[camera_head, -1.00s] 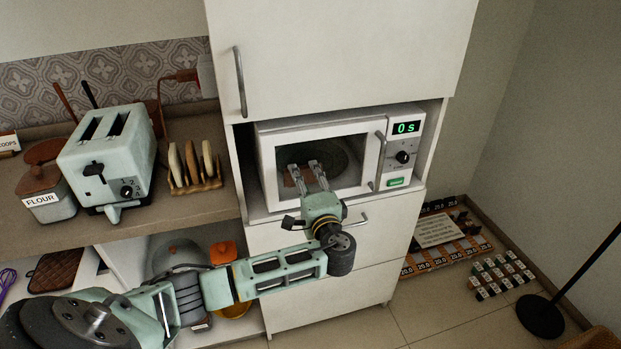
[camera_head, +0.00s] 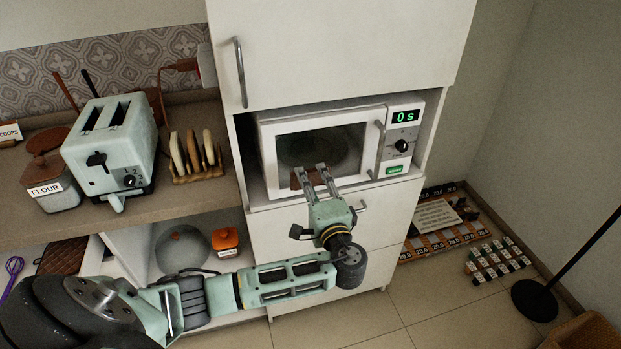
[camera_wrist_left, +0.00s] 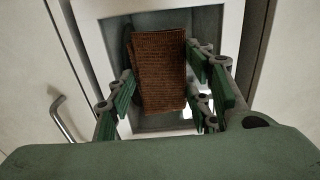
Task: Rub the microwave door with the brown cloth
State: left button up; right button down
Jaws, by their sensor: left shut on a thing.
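The white microwave (camera_head: 390,106) sits in a cabinet nook, with its door (camera_head: 350,140) shut and a green "0 s" display lit. My left gripper (camera_head: 313,175) is in front of the lower part of the door. It is shut on the brown cloth (camera_head: 297,180), which shows as a folded, ribbed rectangle between the fingers in the left wrist view (camera_wrist_left: 160,70). The cloth is against or just in front of the dark door window; I cannot tell whether it touches. My right gripper is in neither view.
The door handle (camera_head: 379,155) stands out to the right of the gripper. A toaster (camera_head: 110,150), toast rack (camera_head: 196,165) and flour jar (camera_head: 50,185) stand on the left counter. Drawers with a handle lie below the nook. A black pole stand (camera_head: 535,300) is on the floor at right.

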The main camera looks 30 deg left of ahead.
pick_arm(q)
jog(key=shift+s+d, duration=0.1)
jog(key=shift+p+v, duration=0.4)
jog(key=shift+v, duration=1)
